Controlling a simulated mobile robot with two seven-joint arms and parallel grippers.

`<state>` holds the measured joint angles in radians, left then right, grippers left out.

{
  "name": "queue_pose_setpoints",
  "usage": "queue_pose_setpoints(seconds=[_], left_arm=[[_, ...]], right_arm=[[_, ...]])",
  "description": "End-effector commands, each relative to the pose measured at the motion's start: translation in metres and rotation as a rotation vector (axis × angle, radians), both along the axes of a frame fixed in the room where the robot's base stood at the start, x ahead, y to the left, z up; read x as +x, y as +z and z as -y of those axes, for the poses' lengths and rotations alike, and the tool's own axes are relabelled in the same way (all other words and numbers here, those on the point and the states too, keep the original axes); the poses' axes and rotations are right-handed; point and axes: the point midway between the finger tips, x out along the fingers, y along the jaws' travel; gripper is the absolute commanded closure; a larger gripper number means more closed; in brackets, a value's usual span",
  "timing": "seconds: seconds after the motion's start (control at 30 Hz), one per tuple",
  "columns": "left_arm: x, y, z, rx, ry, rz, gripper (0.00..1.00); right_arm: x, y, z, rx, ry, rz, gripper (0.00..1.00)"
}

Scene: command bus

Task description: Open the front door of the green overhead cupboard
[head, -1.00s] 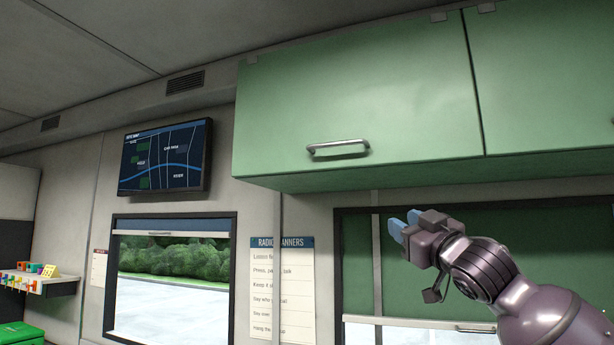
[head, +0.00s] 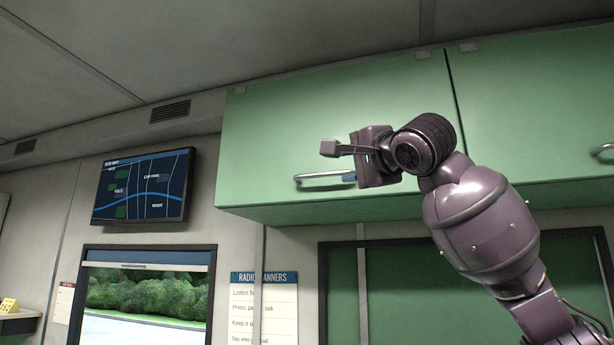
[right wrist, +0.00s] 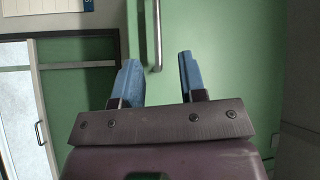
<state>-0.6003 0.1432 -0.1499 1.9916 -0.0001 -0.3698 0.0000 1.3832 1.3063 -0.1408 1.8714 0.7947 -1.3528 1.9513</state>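The green overhead cupboard door (head: 290,125) is shut, its face flush beside the neighbouring door. Its silver bar handle (head: 318,177) is near the door's lower edge. My right gripper (head: 348,178) is up at the right end of the handle and hides part of it. In the right wrist view, the two blue fingers (right wrist: 158,75) are apart, and the handle (right wrist: 157,35) appears between and beyond them. I cannot tell whether a finger touches it. My left gripper is not in view.
A second green cupboard door (head: 530,110) with its own handle (head: 604,149) is to the right. A wall screen (head: 143,187) hangs to the left. Below are a window (head: 145,295), a paper notice (head: 262,305) and a dark green panel (head: 385,285).

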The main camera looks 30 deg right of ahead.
Motion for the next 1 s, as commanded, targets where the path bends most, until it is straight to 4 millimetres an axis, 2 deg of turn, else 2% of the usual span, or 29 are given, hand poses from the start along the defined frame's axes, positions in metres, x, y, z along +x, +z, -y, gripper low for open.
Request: queue_pose_setpoints(seconds=[0.13,0.37,0.8,1.0], left_arm=[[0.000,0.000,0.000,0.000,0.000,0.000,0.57],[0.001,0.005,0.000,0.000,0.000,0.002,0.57],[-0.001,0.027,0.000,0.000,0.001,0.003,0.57],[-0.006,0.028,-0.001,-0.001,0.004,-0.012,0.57]], right_arm=[[0.000,-0.003,0.002,0.111,0.001,-0.011,0.62],[0.012,0.000,0.003,0.141,0.005,-0.010,0.62],[0.082,0.010,0.008,0.137,0.005,-0.009,0.62],[0.102,0.012,0.010,0.137,0.005,-0.009,0.62]])
